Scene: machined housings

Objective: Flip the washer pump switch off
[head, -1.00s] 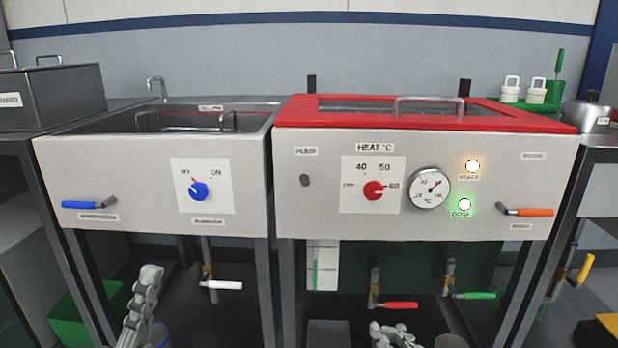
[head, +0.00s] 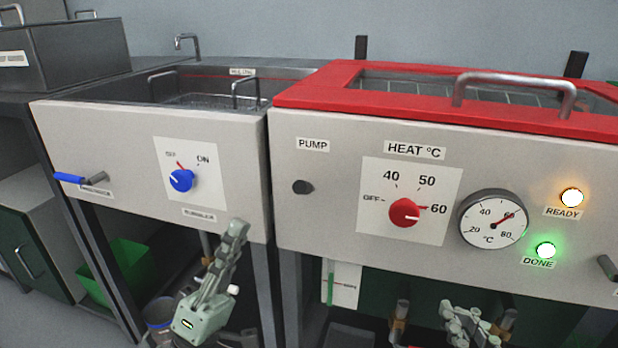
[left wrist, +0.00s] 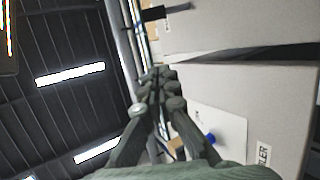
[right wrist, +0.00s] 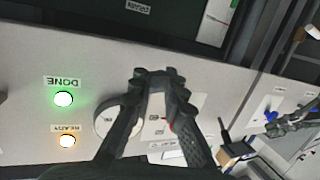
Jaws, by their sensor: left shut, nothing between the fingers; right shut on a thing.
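The pump switch (head: 302,187) is a small dark knob or stub below the PUMP label (head: 313,145), at the left of the red-topped washer's front panel (head: 330,215). Which way it is set cannot be told. My left gripper (head: 237,230) is shut and empty, fingers pointing up, below and left of the switch, before the gap between the two units. Its closed fingers (left wrist: 157,80) show in the left wrist view. My right gripper (head: 468,318) is low before the washer, below the gauge. In the right wrist view its fingers (right wrist: 157,78) are partly closed; what they hold cannot be made out.
The washer has a red heat dial (head: 404,212), a gauge (head: 493,218), a lit READY lamp (head: 571,197) and a lit DONE lamp (head: 546,250). A blue knob (head: 181,180) is on the left sink unit. A lid handle (head: 515,88) stands above the washer panel.

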